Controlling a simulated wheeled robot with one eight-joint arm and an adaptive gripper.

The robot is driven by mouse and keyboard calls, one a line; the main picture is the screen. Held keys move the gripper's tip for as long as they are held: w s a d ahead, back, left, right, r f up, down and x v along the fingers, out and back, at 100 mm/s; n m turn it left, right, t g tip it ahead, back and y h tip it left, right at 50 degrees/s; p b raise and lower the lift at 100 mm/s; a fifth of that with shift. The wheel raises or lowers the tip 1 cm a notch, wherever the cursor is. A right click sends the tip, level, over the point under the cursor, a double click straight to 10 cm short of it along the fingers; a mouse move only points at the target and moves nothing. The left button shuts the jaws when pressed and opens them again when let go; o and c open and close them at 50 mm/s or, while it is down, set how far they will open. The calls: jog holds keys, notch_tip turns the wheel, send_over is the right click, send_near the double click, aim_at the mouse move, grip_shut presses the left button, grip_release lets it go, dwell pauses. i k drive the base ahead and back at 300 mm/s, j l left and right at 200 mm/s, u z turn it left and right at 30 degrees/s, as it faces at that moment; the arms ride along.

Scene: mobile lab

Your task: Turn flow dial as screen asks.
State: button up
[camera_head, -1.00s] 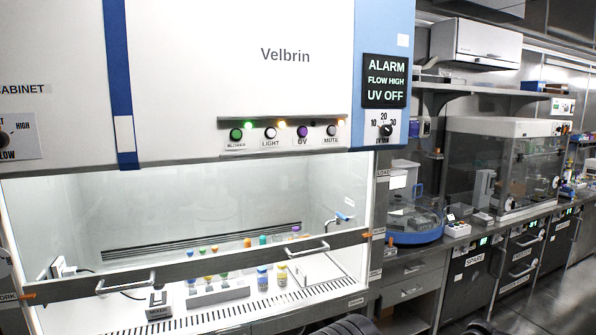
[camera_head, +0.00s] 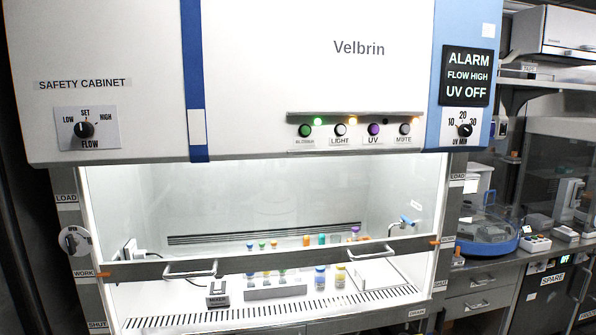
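The flow dial (camera_head: 84,130) is a black knob on a pale plate at the upper left of the safety cabinet front. The plate reads LOW, SET and HIGH around the knob, with FLOW below. The knob is too small to read its pointer with certainty. The black screen (camera_head: 467,76) at the upper right of the cabinet reads ALARM, FLOW HIGH, UV OFF. My gripper is not in view.
A UV MIN dial (camera_head: 464,130) sits under the screen. A row of buttons (camera_head: 355,130) runs along the middle. The sash bar (camera_head: 290,256) with two handles crosses the cabinet opening. Vials (camera_head: 320,278) and a mixer (camera_head: 218,292) stand inside. A round dial (camera_head: 75,241) is on the left post.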

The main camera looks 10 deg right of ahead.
aim_at(83, 129)
jog(key=u, duration=1.25)
